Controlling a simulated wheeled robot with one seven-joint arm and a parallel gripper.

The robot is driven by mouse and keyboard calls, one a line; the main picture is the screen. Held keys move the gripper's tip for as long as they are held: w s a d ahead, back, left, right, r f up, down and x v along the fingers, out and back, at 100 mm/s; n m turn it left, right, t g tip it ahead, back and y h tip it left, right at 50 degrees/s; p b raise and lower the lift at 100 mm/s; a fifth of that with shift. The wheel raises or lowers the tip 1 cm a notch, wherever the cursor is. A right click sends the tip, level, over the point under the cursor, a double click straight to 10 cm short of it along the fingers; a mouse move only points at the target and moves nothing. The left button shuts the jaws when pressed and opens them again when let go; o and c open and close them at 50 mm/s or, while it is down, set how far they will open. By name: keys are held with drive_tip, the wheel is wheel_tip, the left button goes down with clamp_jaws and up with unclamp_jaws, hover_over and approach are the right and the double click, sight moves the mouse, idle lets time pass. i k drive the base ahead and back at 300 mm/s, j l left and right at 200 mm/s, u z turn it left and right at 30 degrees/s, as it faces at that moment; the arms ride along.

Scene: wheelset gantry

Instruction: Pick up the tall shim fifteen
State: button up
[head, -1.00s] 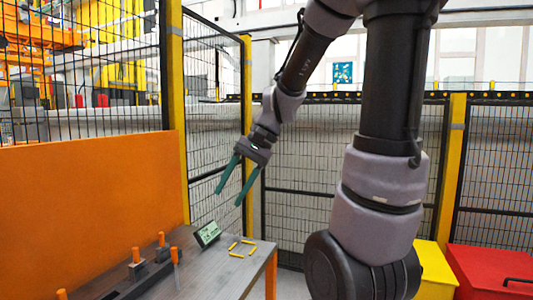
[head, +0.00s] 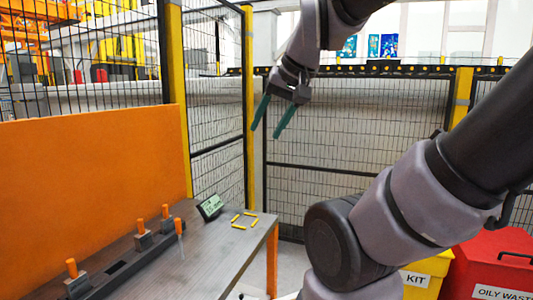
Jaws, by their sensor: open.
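Several pieces with orange handles stand along a dark rack (head: 125,270) on the grey bench (head: 215,258), at lower left in the head view. One grey block with an orange handle (head: 72,269) is nearest. Another handled block (head: 140,229) stands further back, with a handled piece (head: 166,213) behind it. An orange handle (head: 179,228) shows to its right. Labels are too small to read, so I cannot tell which is the tall shim fifteen. My gripper (head: 265,133) has teal fingers spread apart and empty. It hangs high, above and well to the right of the rack.
A small display (head: 211,206) and a yellow-marked square (head: 243,220) are on the bench's far end. An orange panel (head: 90,195) backs the bench. Mesh fencing (head: 330,140) closes the rear. A yellow KIT bin (head: 425,268) and red oily-waste bin (head: 490,262) stand at right.

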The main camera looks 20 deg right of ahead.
sight(168, 225)
drive_tip(key=k, duration=0.6)
drive_tip(key=z, duration=1.8)
drive_tip(key=i+z, duration=0.1)
drive_tip(key=z, duration=0.3)
drive_tip(key=i+z, duration=0.15)
drive_tip(key=z, duration=0.3)
drive_tip(key=i+z, duration=0.1)
drive_tip(key=z, duration=0.3)
drive_tip(key=i+j+z, duration=0.1)
drive_tip(key=z, duration=0.35)
drive_tip(key=i+j, duration=0.15)
drive_tip(key=k+l, duration=0.25)
drive_tip(key=l, duration=0.25)
drive_tip(key=k+l+u, duration=0.1)
drive_tip(key=u, duration=0.3)
drive_tip(key=k+l+u, duration=0.1)
drive_tip(key=u, duration=0.3)
drive_tip(key=k+l+u, duration=0.15)
drive_tip(key=u, duration=3.05)
